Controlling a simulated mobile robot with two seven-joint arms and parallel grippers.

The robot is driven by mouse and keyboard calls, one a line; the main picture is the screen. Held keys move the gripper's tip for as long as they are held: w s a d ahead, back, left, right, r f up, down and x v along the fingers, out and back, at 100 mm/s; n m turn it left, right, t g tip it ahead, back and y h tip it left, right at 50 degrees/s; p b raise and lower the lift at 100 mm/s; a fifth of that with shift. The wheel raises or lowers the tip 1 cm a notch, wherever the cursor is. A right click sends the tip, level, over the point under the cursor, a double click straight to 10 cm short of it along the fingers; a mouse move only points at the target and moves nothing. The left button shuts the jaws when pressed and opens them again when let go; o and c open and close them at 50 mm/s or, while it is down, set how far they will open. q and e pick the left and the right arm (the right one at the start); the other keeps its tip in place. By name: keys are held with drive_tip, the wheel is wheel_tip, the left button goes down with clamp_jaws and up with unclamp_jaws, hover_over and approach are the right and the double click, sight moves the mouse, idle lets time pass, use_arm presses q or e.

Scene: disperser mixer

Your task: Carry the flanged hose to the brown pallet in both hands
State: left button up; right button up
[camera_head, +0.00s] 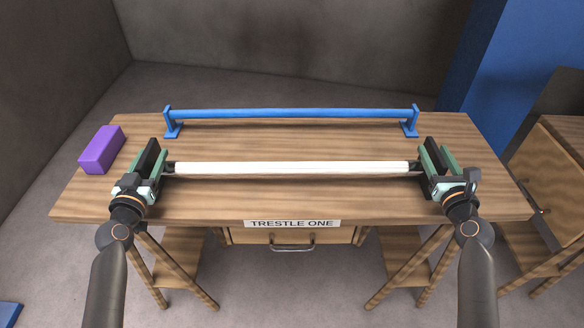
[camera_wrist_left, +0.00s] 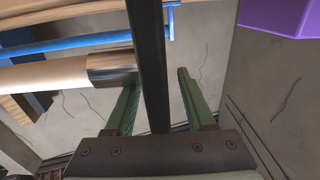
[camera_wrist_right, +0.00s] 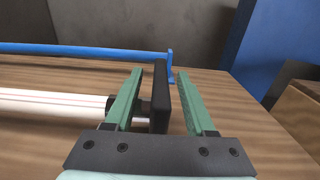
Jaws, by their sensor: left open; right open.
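The flanged hose (camera_head: 290,168) is a long white tube lying left to right across the front of the wooden trestle table (camera_head: 290,205). It has a dark upright end plate at each end. My left gripper (camera_head: 150,160) is open around the left end plate, which stands between the green fingers in the left wrist view (camera_wrist_left: 148,60). My right gripper (camera_head: 437,157) is open around the right end plate, between the fingers in the right wrist view (camera_wrist_right: 160,95). Gaps show beside both plates. No brown pallet can be made out.
A blue bar on two feet (camera_head: 290,113) stands behind the hose. A purple block (camera_head: 101,150) sits at the table's left edge. A label (camera_head: 292,224) reads TRESTLE ONE. A wooden cabinet (camera_head: 550,175) and a blue pillar (camera_head: 520,70) stand at the right.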

use_arm(q)
clamp_jaws()
use_arm(e)
clamp_jaws()
idle(1.1)
use_arm(q)
drive_tip(key=shift+w+r, duration=0.1)
drive_tip(key=shift+r, duration=0.15)
use_arm(e)
drive_tip(key=shift+w+r, duration=0.1)
drive_tip(key=shift+r, duration=0.15)
